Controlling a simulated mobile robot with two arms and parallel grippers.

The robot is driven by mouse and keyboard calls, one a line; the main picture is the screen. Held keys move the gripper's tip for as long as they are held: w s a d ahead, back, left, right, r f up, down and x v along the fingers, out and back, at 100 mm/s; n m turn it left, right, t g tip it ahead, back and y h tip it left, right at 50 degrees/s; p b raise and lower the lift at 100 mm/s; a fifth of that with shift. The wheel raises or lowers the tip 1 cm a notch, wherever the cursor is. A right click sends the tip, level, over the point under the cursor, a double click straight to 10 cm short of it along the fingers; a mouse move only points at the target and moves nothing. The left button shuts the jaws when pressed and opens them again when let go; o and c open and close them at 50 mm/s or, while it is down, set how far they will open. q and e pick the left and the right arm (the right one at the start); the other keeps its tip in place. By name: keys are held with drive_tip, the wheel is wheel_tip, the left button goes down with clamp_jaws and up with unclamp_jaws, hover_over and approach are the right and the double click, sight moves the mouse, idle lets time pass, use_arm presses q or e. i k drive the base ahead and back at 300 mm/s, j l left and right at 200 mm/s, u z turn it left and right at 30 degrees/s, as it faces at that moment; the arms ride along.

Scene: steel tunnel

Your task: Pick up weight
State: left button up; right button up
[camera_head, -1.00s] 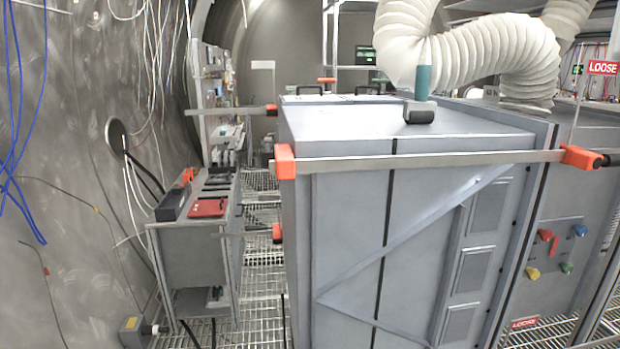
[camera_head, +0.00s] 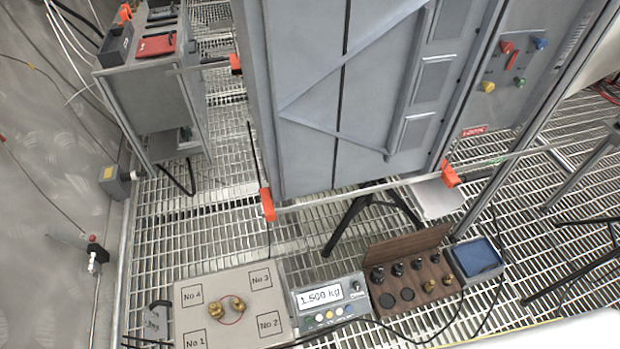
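A dark block with a handle (camera_head: 157,320), like a weight, stands at the lower left beside a pale board (camera_head: 240,285). Its label is too small to read. The board has marked squares No 1 to No 4, and two small brass pieces (camera_head: 215,310) sit near its middle with a thin red wire. An open wooden case (camera_head: 385,312) at the lower middle holds several small dark and brass weights (camera_head: 397,269), with some round slots empty. A scale (camera_head: 330,303) between board and case reads 1.500 kg. Neither of my grippers is in view.
A large grey cabinet (camera_head: 300,100) with orange-ended clamp bars (camera_head: 350,192) fills the upper middle. A blue-topped tray (camera_head: 475,257) is right of the case. Black cables cross the front. A grey bench (camera_head: 155,90) is upper left; grating floor (camera_head: 190,230) is partly clear.

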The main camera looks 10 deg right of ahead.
sight(238, 304)
drive_tip(key=k+z, duration=0.1)
drive_tip(key=k, duration=0.35)
drive_tip(key=k+l+z, duration=0.15)
drive_tip(key=k, duration=0.3)
